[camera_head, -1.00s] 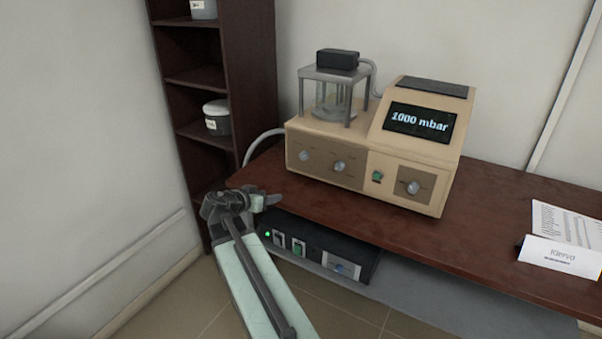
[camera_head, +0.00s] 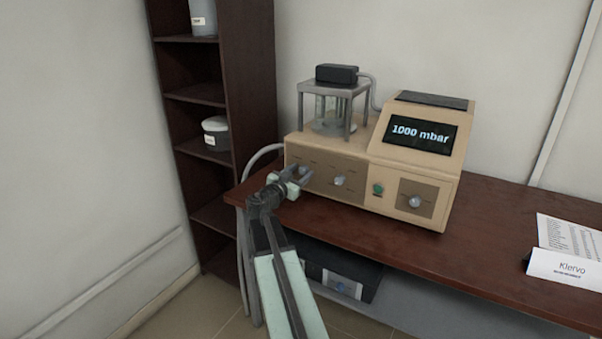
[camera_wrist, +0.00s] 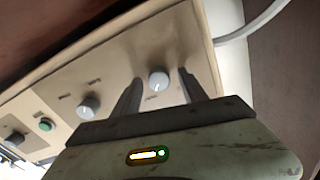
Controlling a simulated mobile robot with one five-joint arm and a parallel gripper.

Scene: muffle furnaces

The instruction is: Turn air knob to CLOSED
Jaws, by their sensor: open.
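The beige device (camera_head: 375,160) on the table has a front panel with round grey knobs. The left knob (camera_head: 304,171) is at my gripper (camera_head: 300,178); the middle knob (camera_head: 340,181) and right knob (camera_head: 415,202) stand clear of it. Knob labels are too small to read, so I cannot tell which is the air knob. In the wrist view my gripper (camera_wrist: 160,95) is open, and the left knob (camera_wrist: 158,80) shows between its two fingers. I cannot tell whether they touch it. The middle knob also shows there (camera_wrist: 88,107).
A green button (camera_head: 378,189) sits between the middle and right knobs. The display (camera_head: 419,133) reads 1000 mbar. A glass vessel (camera_head: 335,112) under a metal stand is on top. A dark shelf (camera_head: 250,90) stands left; a black box (camera_head: 345,270) is below the tabletop (camera_head: 490,240).

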